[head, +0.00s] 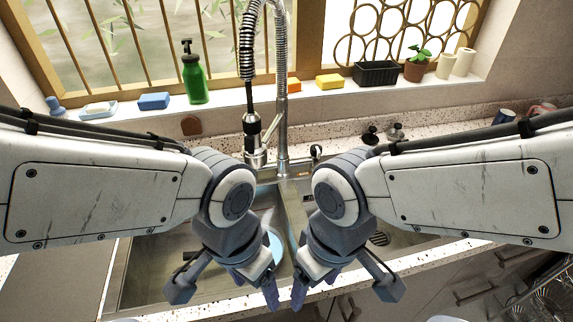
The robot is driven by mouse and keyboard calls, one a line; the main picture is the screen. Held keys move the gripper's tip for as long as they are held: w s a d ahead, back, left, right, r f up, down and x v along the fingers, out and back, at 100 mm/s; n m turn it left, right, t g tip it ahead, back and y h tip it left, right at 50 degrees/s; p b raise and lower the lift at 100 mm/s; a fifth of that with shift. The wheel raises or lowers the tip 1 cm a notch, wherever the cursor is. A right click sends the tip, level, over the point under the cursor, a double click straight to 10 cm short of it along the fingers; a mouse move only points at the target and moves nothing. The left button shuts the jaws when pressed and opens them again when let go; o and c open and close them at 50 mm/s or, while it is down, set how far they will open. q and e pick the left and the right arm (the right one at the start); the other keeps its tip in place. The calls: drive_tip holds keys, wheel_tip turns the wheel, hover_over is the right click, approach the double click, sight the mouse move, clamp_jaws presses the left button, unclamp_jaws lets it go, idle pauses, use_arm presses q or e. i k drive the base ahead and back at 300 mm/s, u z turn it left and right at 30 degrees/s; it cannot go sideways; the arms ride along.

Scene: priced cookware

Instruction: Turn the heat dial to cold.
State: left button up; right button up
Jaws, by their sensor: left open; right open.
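No part is clearly marked as the heat dial. A chrome faucet (282,110) with a spring hose stands behind the sink. A small dark-tipped fitting (316,152) stands just right of its base; I cannot tell if it is the dial. My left gripper (256,284) hangs over the front of the sink, open, pointing down, with nothing seen in it. My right gripper (314,284) is close beside it on the right, also open and pointing down. Both are well in front of the faucet. My forearms hide much of the counter.
The steel double sink (150,262) lies below my arms, with a round pale-blue item (274,247) in it. Two dark knob-topped items (371,135) (395,131) stand right of the faucet. A green bottle (193,74), sponges and a potted plant (417,66) line the sill.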

sight(316, 150)
drive_tip(key=u, duration=2.6)
drive_tip(key=k, duration=0.7)
drive_tip(key=z, duration=1.65)
drive_tip(key=i, duration=0.5)
drive_tip(key=z, duration=0.05)
